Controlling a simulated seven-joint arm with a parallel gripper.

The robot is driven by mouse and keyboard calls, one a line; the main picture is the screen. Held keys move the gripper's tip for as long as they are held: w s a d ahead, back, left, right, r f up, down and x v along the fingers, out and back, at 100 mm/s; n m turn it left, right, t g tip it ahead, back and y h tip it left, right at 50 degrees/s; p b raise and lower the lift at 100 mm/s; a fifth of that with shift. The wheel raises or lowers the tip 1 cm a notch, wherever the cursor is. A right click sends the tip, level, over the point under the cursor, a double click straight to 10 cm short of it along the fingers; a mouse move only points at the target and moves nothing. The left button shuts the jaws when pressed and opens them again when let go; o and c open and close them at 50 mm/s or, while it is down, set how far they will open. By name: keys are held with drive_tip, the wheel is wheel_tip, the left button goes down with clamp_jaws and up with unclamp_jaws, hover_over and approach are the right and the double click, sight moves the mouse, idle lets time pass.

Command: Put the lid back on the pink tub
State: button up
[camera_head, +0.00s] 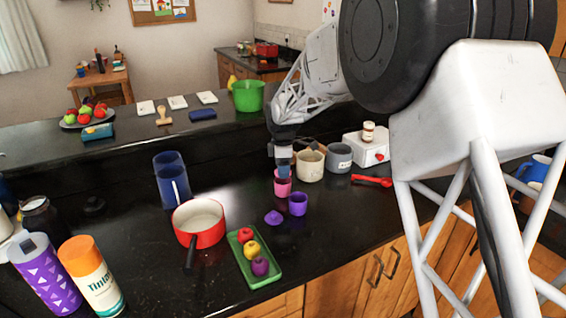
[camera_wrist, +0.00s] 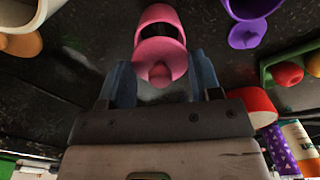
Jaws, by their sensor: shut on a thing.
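The pink tub (camera_head: 283,189) stands on the dark counter, and it also shows at the top of the wrist view (camera_wrist: 158,15). My gripper (camera_head: 284,168) is right above it, pointing down. In the wrist view my gripper's blue fingers (camera_wrist: 161,75) are on both sides of the pink lid (camera_wrist: 153,53), which has a round knob. My gripper is shut on this lid. The lid overlaps part of the tub's mouth in that view; part of the opening still shows. I cannot tell whether lid and tub touch.
A purple tub (camera_head: 298,205) and purple lid (camera_head: 273,217) are close by in front. A cream mug (camera_head: 310,168) and grey mug (camera_head: 339,158) stand to the right. A red pan (camera_head: 211,233) and green tray (camera_head: 263,275) are at front left. An orange lid (camera_wrist: 26,45) shows in the wrist view.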

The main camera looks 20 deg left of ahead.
drive_tip(key=shift+f, duration=1.1)
drive_tip(key=shift+f, duration=0.2)
idle(1.5)
drive_tip(key=o, duration=1.2)
drive_tip(key=shift+r, duration=0.15)
drive_tip(key=shift+r, duration=3.35)
drive_tip(key=shift+c, duration=0.3)
